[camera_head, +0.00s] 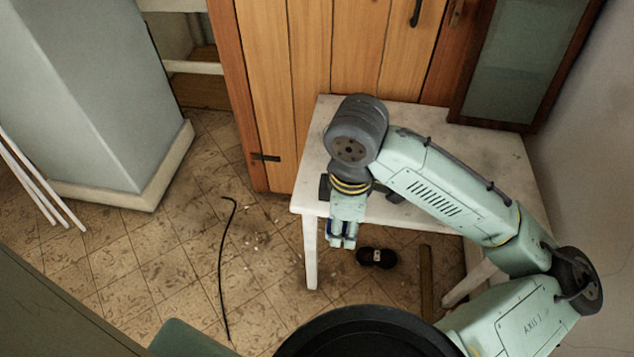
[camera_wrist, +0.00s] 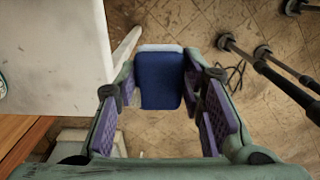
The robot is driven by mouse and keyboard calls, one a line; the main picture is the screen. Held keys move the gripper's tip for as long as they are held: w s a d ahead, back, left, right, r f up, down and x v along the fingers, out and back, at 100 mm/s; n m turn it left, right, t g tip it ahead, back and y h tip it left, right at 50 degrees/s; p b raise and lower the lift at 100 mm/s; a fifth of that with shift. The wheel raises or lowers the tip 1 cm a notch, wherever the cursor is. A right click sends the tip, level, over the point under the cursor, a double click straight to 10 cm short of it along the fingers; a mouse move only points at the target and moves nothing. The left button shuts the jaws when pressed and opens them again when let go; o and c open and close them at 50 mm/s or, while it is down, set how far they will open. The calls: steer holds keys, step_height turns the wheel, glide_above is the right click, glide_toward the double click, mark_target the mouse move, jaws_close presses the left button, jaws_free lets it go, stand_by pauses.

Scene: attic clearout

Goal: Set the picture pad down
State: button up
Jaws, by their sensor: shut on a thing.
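The picture pad (camera_wrist: 161,82) is a dark blue block with a pale edge, seen in the wrist view between the purple-lined fingers of my gripper (camera_wrist: 162,90). My gripper is shut on it. In the head view my gripper (camera_head: 343,238) points down just off the front edge of the white table (camera_head: 495,155). Only a sliver of blue shows at its fingers there. In the wrist view the pad is over the tiled floor, and the white table (camera_wrist: 50,55) lies to the left, apart from it.
A black object (camera_head: 376,257) and a wooden strip (camera_head: 426,285) lie on the floor by the table. A black cable (camera_head: 222,265) lies to the left. A dark-framed panel (camera_head: 525,60) stands at the table's back right. Dark rods (camera_wrist: 280,80) show in the wrist view. Much tabletop is bare.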

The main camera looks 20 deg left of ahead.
steer(key=w+a, duration=0.2)
steer(key=w, duration=0.2)
steer(key=w+a+f+p, duration=0.1)
steer(key=w+a, duration=0.2)
steer(key=w, duration=0.2)
steer(key=w+a, duration=0.2)
steer(key=w, duration=0.2)
steer(key=shift+w+a+f, duration=0.2)
steer(key=shift+f, duration=0.1)
steer(key=shift+w+a+f, duration=0.1)
steer(key=shift+w, duration=0.05)
steer(key=shift+f, duration=1.7)
steer(key=o, duration=0.7)
steer(key=shift+f, duration=0.15)
steer(key=shift+c, duration=0.2)
steer(key=o, duration=0.5)
steer(key=shift+c, duration=0.2)
step_height(320, 180, up, 12)
steer(key=p, duration=0.1)
steer(key=shift+r, duration=0.2)
